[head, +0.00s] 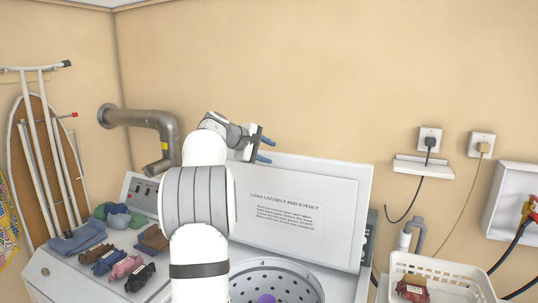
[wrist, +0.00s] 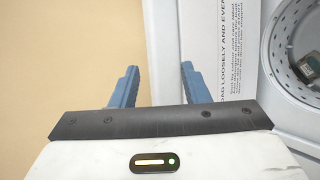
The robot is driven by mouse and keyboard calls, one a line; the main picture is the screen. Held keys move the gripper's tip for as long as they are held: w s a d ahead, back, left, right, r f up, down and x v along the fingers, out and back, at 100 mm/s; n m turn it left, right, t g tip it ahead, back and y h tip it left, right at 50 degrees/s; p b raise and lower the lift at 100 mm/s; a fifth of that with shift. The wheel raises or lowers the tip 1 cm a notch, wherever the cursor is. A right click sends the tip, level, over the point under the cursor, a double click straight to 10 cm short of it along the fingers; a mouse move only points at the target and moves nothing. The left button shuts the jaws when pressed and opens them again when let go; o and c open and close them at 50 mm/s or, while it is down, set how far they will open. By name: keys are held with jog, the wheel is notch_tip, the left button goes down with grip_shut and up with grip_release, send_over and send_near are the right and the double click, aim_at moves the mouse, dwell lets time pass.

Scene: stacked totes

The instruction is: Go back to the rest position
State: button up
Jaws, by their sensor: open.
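My gripper (head: 265,149) is raised at the end of my white arm, in front of the beige wall and beside the upper left edge of the washer's open lid (head: 335,190). Its two blue fingers are apart with nothing between them. In the wrist view my gripper (wrist: 158,84) also shows open and empty, with the wall and the lid's edge behind the fingers. My arm hides part of the washer's top and control panel.
The washer drum (head: 300,283) is open below the lid. Folded clothes (head: 125,265) lie left of my arm. A grey pipe (head: 150,120) juts from the wall close to my arm. A white basket (head: 450,272) stands at right. An ironing board (head: 45,150) leans at left.

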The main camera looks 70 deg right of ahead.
dwell(0.4)
jog(key=w+a+f+n+t+y+b, duration=0.1)
jog(key=w+a+f+t, duration=0.1)
jog(key=w+a, duration=0.55)
jog(key=w+a+f+t+y+b, duration=0.15)
jog(key=w+a, duration=0.25)
jog(key=a, duration=0.7)
jog(key=w+a+f+n+t+y, duration=0.1)
jog(key=a+f+t, duration=0.15)
jog(key=a, duration=0.65)
jog(key=w+a+f+t+y, duration=0.1)
jog(key=a+f, duration=0.3)
jog(key=a, duration=0.5)
jog(key=s+a+f+y+b, duration=0.1)
jog(key=s+a+f, duration=0.3)
jog(key=a, duration=0.5)
jog(key=s+a+f+t+y+b, duration=0.1)
jog(key=s+a+f+y, duration=0.2)
jog(key=a, duration=0.7)
jog(key=s+a+f+y+b, duration=0.1)
jog(key=s+a+f+y, duration=0.1)
jog(key=s+a+f, duration=0.5)
jog(key=a+f, duration=0.1)
jog(key=a, duration=0.2)
jog(key=shift+a+f+t, duration=0.15)
jog(key=shift+t, duration=0.15)
jog(key=shift+y, duration=0.25)
jog(key=shift+c, duration=0.6)
